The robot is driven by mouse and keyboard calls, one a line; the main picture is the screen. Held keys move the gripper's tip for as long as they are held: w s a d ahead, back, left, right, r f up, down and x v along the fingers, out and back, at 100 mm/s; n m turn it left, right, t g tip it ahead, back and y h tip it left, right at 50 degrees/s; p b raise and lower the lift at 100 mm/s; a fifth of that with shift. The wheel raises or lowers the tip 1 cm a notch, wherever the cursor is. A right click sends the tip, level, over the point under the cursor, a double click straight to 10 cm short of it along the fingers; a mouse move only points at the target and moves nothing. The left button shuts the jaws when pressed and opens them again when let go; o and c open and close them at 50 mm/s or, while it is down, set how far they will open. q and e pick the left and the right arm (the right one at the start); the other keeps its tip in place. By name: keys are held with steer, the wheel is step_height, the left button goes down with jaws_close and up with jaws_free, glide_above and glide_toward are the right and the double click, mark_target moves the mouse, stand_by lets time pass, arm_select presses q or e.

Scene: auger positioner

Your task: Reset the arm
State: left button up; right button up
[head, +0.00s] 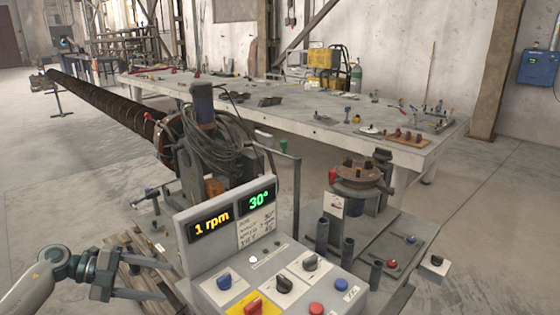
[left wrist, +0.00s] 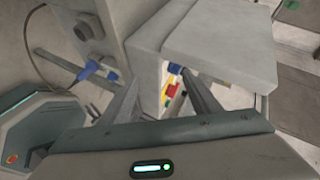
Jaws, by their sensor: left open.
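The control console (head: 200,290) stands at the front centre. Its green display (head: 257,200) reads 30° and its amber display (head: 212,222) reads 1 rpm. On its sloped face are a blue knob (head: 224,281), black knobs (head: 284,284), a red knob on a yellow plate (head: 252,306), a red button (head: 316,308) and a blue button (head: 341,284). My left gripper (head: 168,282) is open and empty, just left of the console. In the left wrist view, the gripper (left wrist: 162,82) has its fingers spread near the console's grey side (left wrist: 220,45). My right gripper is out of view.
Behind the console stands a positioner with coiled cable (head: 215,145) and a long auger tube (head: 110,105) running far left. A round turntable fixture (head: 360,178) stands to the right. A long grey worktable (head: 300,123) crosses the back. Wooden pallet slats lie below my left gripper.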

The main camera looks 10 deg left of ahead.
arm_select(q)
steer(key=w+a+r+n+t+y, duration=0.2)
steer(key=w+a+r+n+t, duration=0.45)
steer(key=w+r+t, duration=0.55)
steer(key=w+a+f+n+t+y, duration=0.1)
steer(key=w+a+n+y, duration=0.1)
steer(key=a+n+y, duration=1.3)
steer(key=s+d+f+g+h, duration=0.15)
steer(key=s+d+f, duration=0.3)
steer(key=f, duration=1.05)
steer(key=s+d+f+g+h, duration=0.1)
steer(key=s+d+f+g, duration=0.3)
steer(key=f, duration=1.1)
steer(key=s+d+f+g+h, duration=0.1)
steer(key=s+d+f, duration=0.4)
steer(key=f, duration=1.1)
steer(key=s+d+f+g, duration=0.2)
steer(key=s+d+f, duration=0.7)
steer(key=s, duration=0.3)
steer(key=s+d+f+n+g+h, duration=0.1)
steer(key=s+d+f+g, duration=0.1)
steer(key=s+d+f, duration=0.6)
steer(key=s+d+f+n+g+h, duration=0.1)
steer(key=s+d+f+g, duration=0.2)
steer(key=s+d+f, duration=0.6)
steer(key=s+d, duration=0.4)
steer(key=s, duration=0.4)
steer(key=shift+s+d+f, duration=0.15)
steer(key=shift+s+f, duration=0.1)
steer(key=shift+f, duration=0.05)
